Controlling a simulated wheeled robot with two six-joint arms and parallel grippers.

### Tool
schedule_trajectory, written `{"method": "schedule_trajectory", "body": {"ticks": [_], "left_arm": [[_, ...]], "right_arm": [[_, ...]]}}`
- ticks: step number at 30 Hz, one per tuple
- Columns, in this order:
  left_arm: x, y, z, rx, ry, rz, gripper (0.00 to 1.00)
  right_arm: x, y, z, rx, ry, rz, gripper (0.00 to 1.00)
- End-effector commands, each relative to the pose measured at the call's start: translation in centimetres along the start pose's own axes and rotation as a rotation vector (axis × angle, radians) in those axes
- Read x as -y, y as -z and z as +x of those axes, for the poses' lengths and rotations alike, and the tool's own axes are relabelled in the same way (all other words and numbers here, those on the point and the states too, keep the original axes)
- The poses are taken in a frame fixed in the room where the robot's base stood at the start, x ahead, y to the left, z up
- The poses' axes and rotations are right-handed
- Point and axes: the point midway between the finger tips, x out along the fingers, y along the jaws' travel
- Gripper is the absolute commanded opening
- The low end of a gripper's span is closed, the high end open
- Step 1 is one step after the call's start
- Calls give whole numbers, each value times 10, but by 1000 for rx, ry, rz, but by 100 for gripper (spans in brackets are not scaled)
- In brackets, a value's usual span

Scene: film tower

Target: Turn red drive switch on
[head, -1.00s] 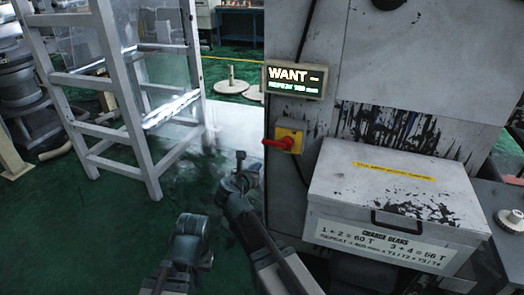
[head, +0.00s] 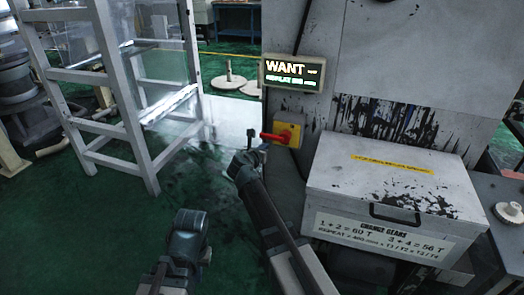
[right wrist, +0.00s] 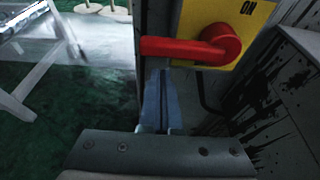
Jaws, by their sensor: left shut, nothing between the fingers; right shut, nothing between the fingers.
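The red drive switch (head: 275,137) is a red lever on a yellow plate (head: 296,127) on the grey machine's side. In the right wrist view the red lever (right wrist: 185,46) lies level, pointing left from its round hub, and "ON" is printed on the yellow plate (right wrist: 262,22) above right of the hub. My right gripper (head: 262,148) is shut and empty, beside and below the lever's free end. Its blue fingers (right wrist: 161,85) reach up just under the lever; I cannot tell whether they touch. My left gripper (head: 189,222) is low at left, away from the switch, shut and empty.
A lit display (head: 292,74) reading "WANT" hangs above the switch. A grey change-gears box (head: 365,200) stands to its right, close to my right arm. A white frame (head: 110,100) stands at left. The green floor (head: 90,220) between is open.

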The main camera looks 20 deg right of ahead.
Motion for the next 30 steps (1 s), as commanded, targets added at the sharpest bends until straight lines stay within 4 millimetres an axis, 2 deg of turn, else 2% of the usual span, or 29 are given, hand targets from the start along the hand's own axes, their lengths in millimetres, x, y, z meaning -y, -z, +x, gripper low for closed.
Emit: {"method": "schedule_trajectory", "body": {"ticks": [1, 6, 30], "left_arm": [[1, 0, -8, 0, 0, 0, 0], [1, -1, -14, 0, 0, 0, 0], [2, -1, -19, 0, 0, 0, 0]], "right_arm": [[0, -8, -3, 0, 0, 0, 0], [0, -14, -5, 0, 0, 0, 0], [-1, -18, -6, 0, -20, 56, 0]]}}
